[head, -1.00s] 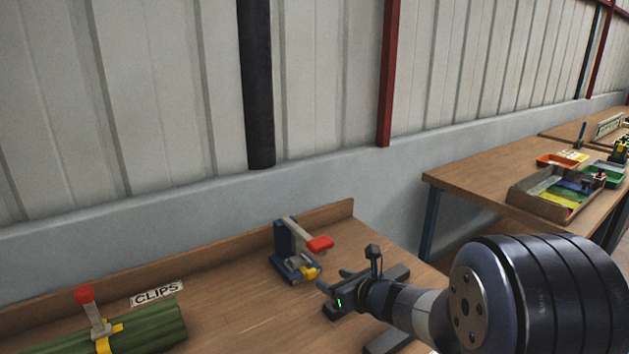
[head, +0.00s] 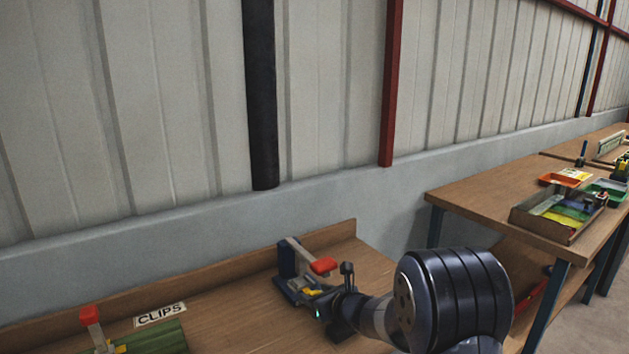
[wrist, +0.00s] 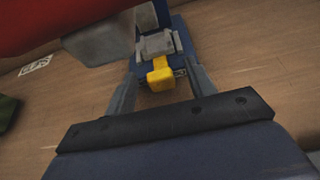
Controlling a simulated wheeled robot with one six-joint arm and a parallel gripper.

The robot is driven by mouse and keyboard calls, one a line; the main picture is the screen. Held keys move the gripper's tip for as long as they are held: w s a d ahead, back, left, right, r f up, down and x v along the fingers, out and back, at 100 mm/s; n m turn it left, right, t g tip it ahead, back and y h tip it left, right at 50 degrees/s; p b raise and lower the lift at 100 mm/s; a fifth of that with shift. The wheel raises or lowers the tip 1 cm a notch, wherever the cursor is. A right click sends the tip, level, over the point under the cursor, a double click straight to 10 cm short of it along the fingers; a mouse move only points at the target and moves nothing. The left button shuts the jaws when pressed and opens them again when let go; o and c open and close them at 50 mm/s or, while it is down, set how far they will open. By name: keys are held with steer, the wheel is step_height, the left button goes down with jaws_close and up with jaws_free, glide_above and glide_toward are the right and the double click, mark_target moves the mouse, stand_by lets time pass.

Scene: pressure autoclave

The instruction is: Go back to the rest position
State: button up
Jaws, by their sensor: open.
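My gripper (wrist: 160,98) is open in the wrist view, its two grey fingers on either side of a yellow tab. The tab (wrist: 160,74) belongs to a blue clamp device with a red-tipped grey lever. In the head view the clamp (head: 288,261) stands on the near bench, and its red lever tip (head: 323,266) points right. My gripper (head: 324,303) is just in front of the clamp there, partly hiding its base. I cannot tell whether the fingers touch the tab.
The bench (head: 232,318) has a raised back edge along the wall. A CLIPS label (head: 160,314) and a green ribbed object (head: 158,337) with another red-tipped lever (head: 90,315) are at left. A second bench (head: 480,205) at right holds a tray (head: 548,226) and bins.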

steer(key=shift+s+d, duration=0.15)
steer(key=shift+s, duration=0.05)
stand_by(0.4)
